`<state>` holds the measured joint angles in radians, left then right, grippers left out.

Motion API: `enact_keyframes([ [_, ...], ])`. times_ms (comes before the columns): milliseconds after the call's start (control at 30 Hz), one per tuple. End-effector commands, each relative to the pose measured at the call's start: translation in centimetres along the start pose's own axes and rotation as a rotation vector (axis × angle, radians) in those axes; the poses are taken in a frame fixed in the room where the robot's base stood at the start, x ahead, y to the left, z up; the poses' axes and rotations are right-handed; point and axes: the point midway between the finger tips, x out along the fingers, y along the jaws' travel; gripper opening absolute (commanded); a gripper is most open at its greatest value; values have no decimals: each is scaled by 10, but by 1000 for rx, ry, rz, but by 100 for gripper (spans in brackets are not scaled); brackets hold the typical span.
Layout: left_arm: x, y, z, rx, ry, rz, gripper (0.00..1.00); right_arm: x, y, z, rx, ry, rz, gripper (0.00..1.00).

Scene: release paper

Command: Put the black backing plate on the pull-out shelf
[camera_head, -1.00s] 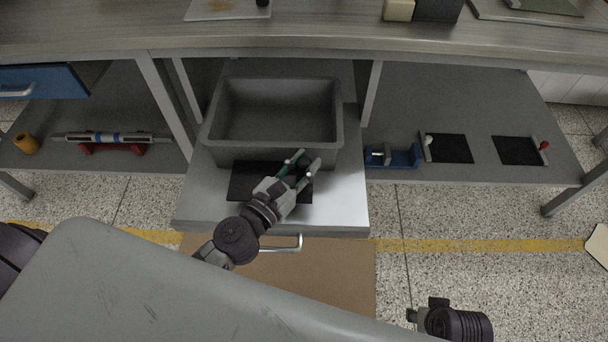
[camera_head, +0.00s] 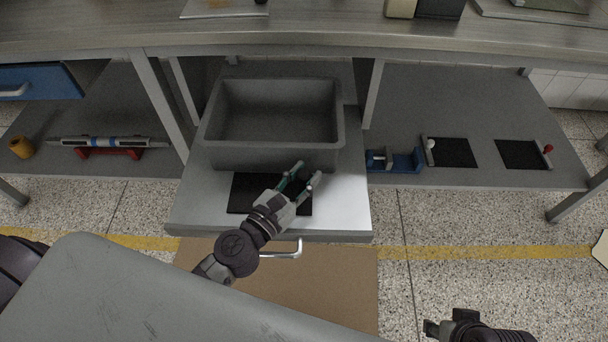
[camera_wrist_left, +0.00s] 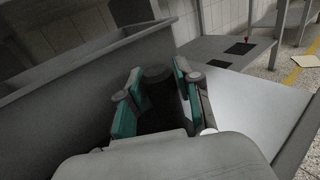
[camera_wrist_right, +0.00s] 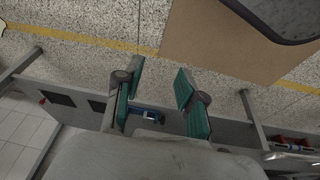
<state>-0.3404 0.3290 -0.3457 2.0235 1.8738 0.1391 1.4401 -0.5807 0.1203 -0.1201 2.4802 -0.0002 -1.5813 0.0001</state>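The black backing plate (camera_head: 250,193) lies on the light grey pull-out shelf (camera_head: 195,215), in front of the grey bin, seen in the head view. My left gripper (camera_head: 308,171) is above the plate's right part. Its fingers are apart, on either side of a dark round knob-like piece (camera_wrist_left: 157,82); whether they touch it is hard to tell. Behind the knob and fingers, much of the plate is hidden in the left wrist view. My right gripper (camera_wrist_right: 158,88) is open and empty over the floor; it shows at the lower right in the head view (camera_head: 430,328).
The deep grey bin (camera_head: 222,145) stands on the shelf directly behind the plate. A blue fixture (camera_head: 403,162) and two dark pads (camera_head: 456,153) (camera_head: 522,155) lie on the lower rack at right. A metal handle (camera_head: 290,250) is below the shelf's front edge.

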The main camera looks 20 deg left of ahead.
Motion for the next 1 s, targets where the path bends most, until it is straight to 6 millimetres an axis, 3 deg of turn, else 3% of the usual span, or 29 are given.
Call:
enact_keyframes([
  [100,0,0,0,0,0,0,54,0,0,0,0,0,0,39],
  [433,0,0,5,0,0,0,54,-4,0,-1,0,0,0,39],
  [667,-36,-1,-2,-2,4,0,54,11,0,4,0,0,0,39],
  [1000,-72,0,0,-2,1,0,54,11,-12,-86,-13,427,-22,39],
])
